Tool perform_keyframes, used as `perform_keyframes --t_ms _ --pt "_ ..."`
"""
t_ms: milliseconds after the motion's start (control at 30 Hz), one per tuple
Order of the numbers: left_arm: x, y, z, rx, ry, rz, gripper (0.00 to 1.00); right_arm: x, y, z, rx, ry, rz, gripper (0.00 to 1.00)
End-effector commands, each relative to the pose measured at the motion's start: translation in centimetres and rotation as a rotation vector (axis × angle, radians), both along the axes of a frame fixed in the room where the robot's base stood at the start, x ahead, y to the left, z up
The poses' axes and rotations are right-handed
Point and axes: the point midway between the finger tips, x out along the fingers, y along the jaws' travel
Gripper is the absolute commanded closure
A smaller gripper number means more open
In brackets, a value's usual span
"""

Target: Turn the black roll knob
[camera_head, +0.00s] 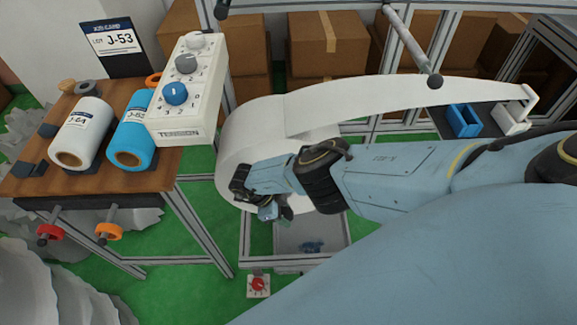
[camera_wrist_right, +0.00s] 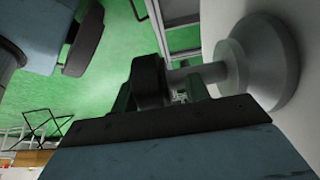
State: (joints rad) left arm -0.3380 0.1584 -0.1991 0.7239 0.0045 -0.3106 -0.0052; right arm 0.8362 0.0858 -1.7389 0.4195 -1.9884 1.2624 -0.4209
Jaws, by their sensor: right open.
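A large white roll (camera_head: 245,125) with a strip of white sheet leading right stands in the middle of the head view. My right gripper (camera_head: 257,197) is at the lower front of this roll, open. In the right wrist view, a grey hub (camera_wrist_right: 262,60) with a short shaft sticks out from the white surface. The black knob (camera_wrist_right: 149,82) is at the shaft's end, close in front of the gripper body. Whether the fingers touch it I cannot tell. In the head view the gripper hides most of the knob area. My left gripper is not in view.
A white control box (camera_head: 185,95) with blue and grey dials stands left of the roll. A wooden table (camera_head: 30,185) holds white and blue spools, with red and orange knobs below its edge. A metal frame and a grey bin (camera_head: 338,230) lie below the gripper.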

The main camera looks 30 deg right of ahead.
Motion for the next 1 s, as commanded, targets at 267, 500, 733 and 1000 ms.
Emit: perform_keyframes --t_ms 267,500,733,1000 --pt "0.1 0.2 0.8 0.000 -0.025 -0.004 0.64 1.7 2.5 4.8 0.008 -0.003 0.003 0.55" --pt "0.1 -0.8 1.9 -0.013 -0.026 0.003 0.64 2.5 3.6 7.9 0.007 0.000 0.000 0.55" --pt "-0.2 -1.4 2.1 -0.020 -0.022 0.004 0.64 2.6 3.8 8.5 0.008 -0.001 0.000 0.55" --pt "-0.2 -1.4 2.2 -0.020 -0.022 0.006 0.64 2.6 3.8 8.6 0.008 -0.001 0.000 0.55"
